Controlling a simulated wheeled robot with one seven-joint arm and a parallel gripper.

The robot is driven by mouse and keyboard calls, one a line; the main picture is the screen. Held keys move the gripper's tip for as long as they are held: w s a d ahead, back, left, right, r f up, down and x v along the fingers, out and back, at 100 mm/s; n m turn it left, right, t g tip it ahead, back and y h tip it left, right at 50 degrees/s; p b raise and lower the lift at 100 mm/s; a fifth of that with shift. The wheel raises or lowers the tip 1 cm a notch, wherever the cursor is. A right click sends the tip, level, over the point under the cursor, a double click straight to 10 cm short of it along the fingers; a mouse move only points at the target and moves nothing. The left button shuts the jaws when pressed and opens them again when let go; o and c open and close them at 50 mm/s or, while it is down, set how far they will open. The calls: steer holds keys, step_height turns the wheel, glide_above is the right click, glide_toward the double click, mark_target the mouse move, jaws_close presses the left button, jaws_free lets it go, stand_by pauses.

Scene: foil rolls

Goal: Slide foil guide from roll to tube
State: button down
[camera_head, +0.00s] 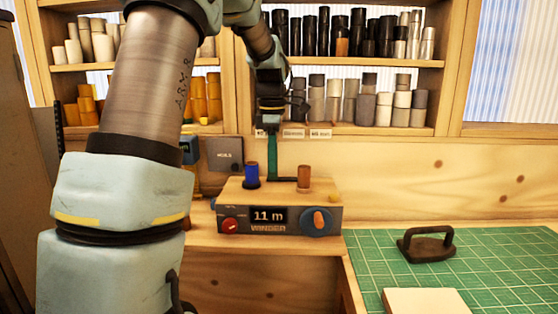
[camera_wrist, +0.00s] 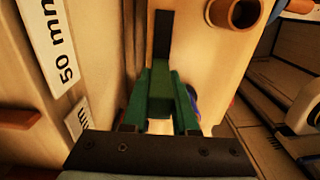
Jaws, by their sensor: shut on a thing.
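The winder (camera_head: 270,228) is a grey box with a wooden top, a display reading "11 m" and a blue-orange knob. A blue roll (camera_head: 251,174) stands upright on its left and a brown tube (camera_head: 304,177) on its right. The green foil guide (camera_head: 272,158) rises between them, closer to the roll, behind the front edge. My gripper (camera_head: 271,130) is shut on the guide's upper part from above. In the wrist view the guide (camera_wrist: 160,92) sits between the jaws; the tube (camera_wrist: 236,14) shows at the top and the blue roll is mostly hidden.
Shelves of cylinders (camera_head: 340,129) with labels stand close behind my gripper; a "50 mm" label (camera_wrist: 52,42) is near in the wrist view. A green cutting mat (camera_head: 480,262) with a dark handled tool (camera_head: 426,246) and a pale block (camera_head: 426,301) lies to the right.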

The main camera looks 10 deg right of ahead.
steer(key=shift+a, duration=0.25)
steer(key=c, duration=0.9)
jaws_free()
steer(key=shift+a, duration=0.1)
steer(key=shift+c, duration=0.2)
steer(key=shift+o, duration=1.3)
step_height(320, 180, up, 11)
steer(key=shift+f+b, duration=0.1)
steer(key=shift+b, duration=0.95)
